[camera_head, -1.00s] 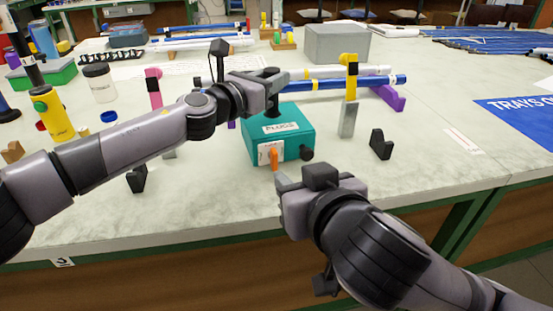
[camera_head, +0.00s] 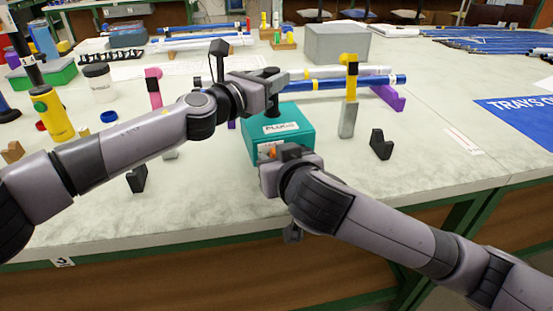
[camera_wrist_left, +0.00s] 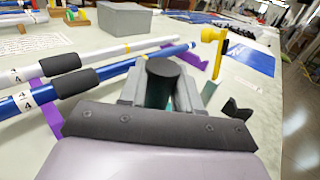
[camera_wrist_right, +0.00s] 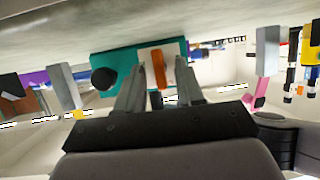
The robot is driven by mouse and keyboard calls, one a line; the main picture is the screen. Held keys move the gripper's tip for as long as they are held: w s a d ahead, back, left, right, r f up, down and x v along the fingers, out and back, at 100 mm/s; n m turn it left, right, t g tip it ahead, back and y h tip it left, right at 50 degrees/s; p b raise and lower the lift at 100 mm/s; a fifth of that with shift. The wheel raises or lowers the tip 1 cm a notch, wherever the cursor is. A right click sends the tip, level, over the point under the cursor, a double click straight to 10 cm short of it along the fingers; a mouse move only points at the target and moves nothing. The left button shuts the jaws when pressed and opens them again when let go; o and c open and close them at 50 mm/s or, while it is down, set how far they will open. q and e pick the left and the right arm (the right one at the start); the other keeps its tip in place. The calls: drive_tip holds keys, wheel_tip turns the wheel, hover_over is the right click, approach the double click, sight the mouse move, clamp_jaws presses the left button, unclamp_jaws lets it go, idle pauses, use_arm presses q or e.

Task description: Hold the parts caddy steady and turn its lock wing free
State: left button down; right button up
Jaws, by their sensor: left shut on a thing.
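The teal parts caddy (camera_head: 291,115) stands upright near the table's front edge, with a label on its top. My left gripper (camera_head: 275,83) is shut on the black knob on top of the caddy; the knob's round top (camera_wrist_left: 163,67) shows between the fingers in the left wrist view. The orange lock wing (camera_wrist_right: 158,68) stands upright on a pale plate on the caddy's front face. My right gripper (camera_wrist_right: 158,90) is open in front of it, a finger to either side of the wing. In the head view the right wrist hides most of the wing.
A dark bracket (camera_head: 380,144) stands on the table right of the caddy. A yellow and grey post (camera_head: 349,105) and blue and white rods (camera_head: 360,80) on purple supports are behind it. The table right of the dark bracket is mostly clear.

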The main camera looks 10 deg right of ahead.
drive_tip(key=shift+w, duration=0.15)
clamp_jaws()
drive_tip(key=shift+a, duration=0.1)
drive_tip(key=n+h, duration=0.2)
drive_tip(key=n, duration=0.1)
drive_tip(key=shift+a+f, duration=0.1)
drive_tip(key=shift+a, duration=0.05)
drive_tip(key=shift+a+f+n+t+h, duration=0.15)
drive_tip(key=shift+n+t+h, duration=0.45)
drive_tip(key=shift+n+h, duration=0.65)
drive_tip(key=shift+n, duration=0.35)
